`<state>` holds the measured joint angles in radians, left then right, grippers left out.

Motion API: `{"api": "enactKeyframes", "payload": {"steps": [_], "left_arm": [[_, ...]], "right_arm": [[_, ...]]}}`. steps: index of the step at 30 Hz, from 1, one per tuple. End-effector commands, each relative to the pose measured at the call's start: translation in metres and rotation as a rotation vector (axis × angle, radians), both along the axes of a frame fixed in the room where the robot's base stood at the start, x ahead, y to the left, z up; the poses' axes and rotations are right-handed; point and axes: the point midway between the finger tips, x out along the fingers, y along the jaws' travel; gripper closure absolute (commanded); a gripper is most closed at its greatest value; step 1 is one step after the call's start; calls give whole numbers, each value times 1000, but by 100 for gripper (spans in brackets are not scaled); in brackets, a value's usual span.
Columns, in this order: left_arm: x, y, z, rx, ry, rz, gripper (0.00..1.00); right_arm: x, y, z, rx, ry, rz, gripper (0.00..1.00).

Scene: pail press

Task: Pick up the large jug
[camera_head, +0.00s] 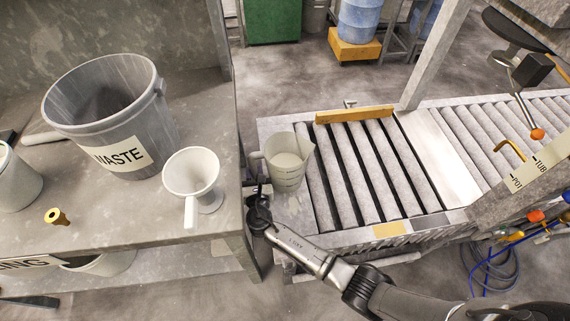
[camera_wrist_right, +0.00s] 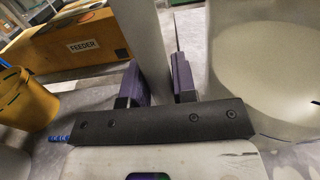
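The large jug (camera_head: 288,162) is a pale grey measuring jug with a spout and printed marks. It stands upright on the near left end of the roller conveyor, its handle to the left. My right gripper (camera_head: 257,187) is just left of and below the handle in the head view. In the right wrist view its two dark fingers (camera_wrist_right: 157,82) are apart, and a large pale rounded surface, apparently the jug (camera_wrist_right: 265,60), fills the right side. A pale upright strip shows between the fingers; I cannot tell whether it is the handle. My left gripper is not in view.
The stone bench (camera_head: 130,205) edge is close left of my right gripper. Conveyor rollers (camera_head: 365,175) right of the jug are clear. A FEEDER box (camera_wrist_right: 75,45) shows behind.

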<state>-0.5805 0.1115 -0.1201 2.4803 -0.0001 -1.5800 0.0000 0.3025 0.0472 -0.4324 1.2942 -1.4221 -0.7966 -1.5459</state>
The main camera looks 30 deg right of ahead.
Motion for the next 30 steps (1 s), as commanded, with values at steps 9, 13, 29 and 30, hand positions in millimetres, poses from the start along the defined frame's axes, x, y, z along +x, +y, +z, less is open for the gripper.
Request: {"api": "enactKeyframes", "payload": {"steps": [9, 13, 29, 30], "left_arm": [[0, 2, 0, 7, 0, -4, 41], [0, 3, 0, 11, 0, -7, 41], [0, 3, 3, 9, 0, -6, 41], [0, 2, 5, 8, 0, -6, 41]], "right_arm": [[0, 0, 0, 2, -1, -1, 100], [0, 0, 0, 3, -1, -1, 100], [0, 0, 5, 5, -2, 1, 100], [0, 0, 7, 4, -3, 1, 100]]}}
